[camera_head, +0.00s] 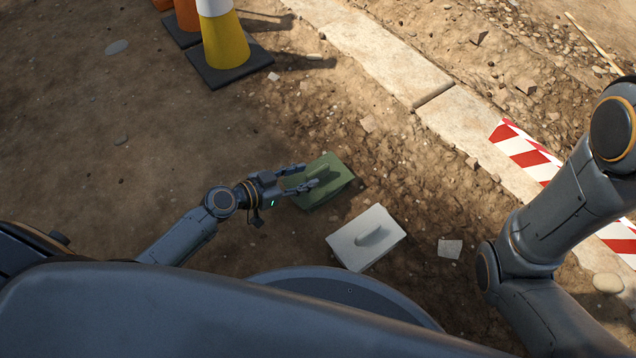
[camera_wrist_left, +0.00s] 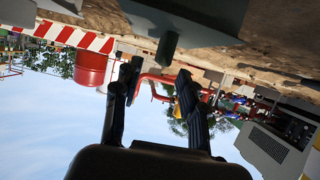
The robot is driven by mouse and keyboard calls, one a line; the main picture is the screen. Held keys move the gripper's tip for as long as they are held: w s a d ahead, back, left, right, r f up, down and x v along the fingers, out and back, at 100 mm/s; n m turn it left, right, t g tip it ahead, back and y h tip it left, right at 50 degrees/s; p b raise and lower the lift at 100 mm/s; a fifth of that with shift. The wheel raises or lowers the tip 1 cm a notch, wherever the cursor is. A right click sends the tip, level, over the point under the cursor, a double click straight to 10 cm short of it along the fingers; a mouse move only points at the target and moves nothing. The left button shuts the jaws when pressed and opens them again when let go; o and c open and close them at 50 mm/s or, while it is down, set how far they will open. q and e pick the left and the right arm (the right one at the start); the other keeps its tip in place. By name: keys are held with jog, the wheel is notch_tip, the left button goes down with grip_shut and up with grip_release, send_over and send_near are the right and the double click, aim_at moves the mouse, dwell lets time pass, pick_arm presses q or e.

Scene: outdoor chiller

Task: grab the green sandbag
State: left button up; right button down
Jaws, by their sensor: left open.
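The green sandbag (camera_head: 335,180) lies on the dirt near the middle of the head view, a flat block with a raised grip on top. My left gripper (camera_head: 309,176) is open, its two fingers reaching over the bag's left part beside the grip. I cannot tell if they touch it. My right gripper is outside the view.
A pale grey block with a handle (camera_head: 366,238) lies just right of and nearer than the bag. A yellow-and-white cone (camera_head: 224,42) stands at the upper left. A stone curb (camera_head: 385,55) and red-white tape (camera_head: 524,152) run along the right.

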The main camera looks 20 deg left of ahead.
aim_at(320, 169)
pick_arm(q)
jog(key=b+x, duration=0.1)
jog(key=x, duration=0.4)
jog(key=shift+w+f+b, duration=0.1)
jog(key=shift+w+b, duration=0.15)
jog(key=shift+b, duration=0.15)
grip_shut()
jog(key=shift+w+r, duration=0.1)
jog(key=shift+r, duration=0.15)
